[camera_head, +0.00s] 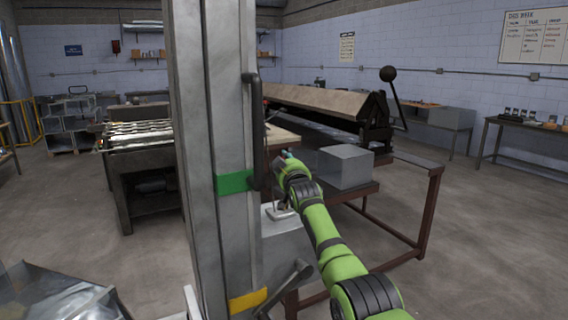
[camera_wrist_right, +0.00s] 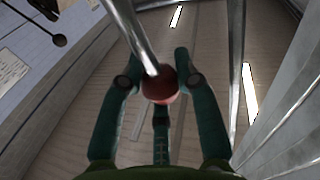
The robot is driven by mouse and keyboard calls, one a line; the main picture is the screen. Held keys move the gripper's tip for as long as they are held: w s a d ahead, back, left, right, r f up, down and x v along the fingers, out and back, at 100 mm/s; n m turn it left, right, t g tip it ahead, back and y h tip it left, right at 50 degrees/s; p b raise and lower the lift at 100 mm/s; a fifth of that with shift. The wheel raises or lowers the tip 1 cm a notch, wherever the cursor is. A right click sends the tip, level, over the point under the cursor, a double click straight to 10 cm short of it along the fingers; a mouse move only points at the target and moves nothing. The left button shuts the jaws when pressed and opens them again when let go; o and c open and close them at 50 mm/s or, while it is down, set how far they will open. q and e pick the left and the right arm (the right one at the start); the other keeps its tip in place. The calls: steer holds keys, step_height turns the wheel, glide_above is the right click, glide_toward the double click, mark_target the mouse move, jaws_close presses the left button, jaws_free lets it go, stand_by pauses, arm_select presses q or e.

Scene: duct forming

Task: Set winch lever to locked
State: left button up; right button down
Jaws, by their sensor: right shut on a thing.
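In the wrist view, a red ball knob (camera_wrist_right: 159,86) sits at the end of a grey metal rod (camera_wrist_right: 137,38). My right gripper (camera_wrist_right: 159,82) has its dark teal fingers around the knob, shut on it. In the head view, my green right arm reaches up to the right side of a tall grey metal column, and the right gripper (camera_head: 287,154) is small and partly hidden there. The column (camera_head: 210,110) carries a green band (camera_head: 234,182) and a yellow band (camera_head: 248,300). The knob cannot be made out clearly in the head view. My left gripper is not in view.
A dark upright handle (camera_head: 256,130) is on the column's right side, and a grey lever (camera_head: 288,284) is near the yellow band. A brown-framed table with a grey block (camera_head: 345,167) stands behind my arm. Floor is open at right.

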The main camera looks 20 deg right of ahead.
steer(key=shift+f, duration=0.1)
steer(key=c, duration=0.9)
jaws_free()
steer(key=shift+w+a, duration=0.1)
steer(key=shift+w, duration=0.05)
steer(key=shift+s, duration=0.35)
steer(key=s+a, duration=0.2)
steer(key=s, duration=0.9)
steer(key=shift+f, duration=0.3)
steer(key=shift+s+a, duration=0.1)
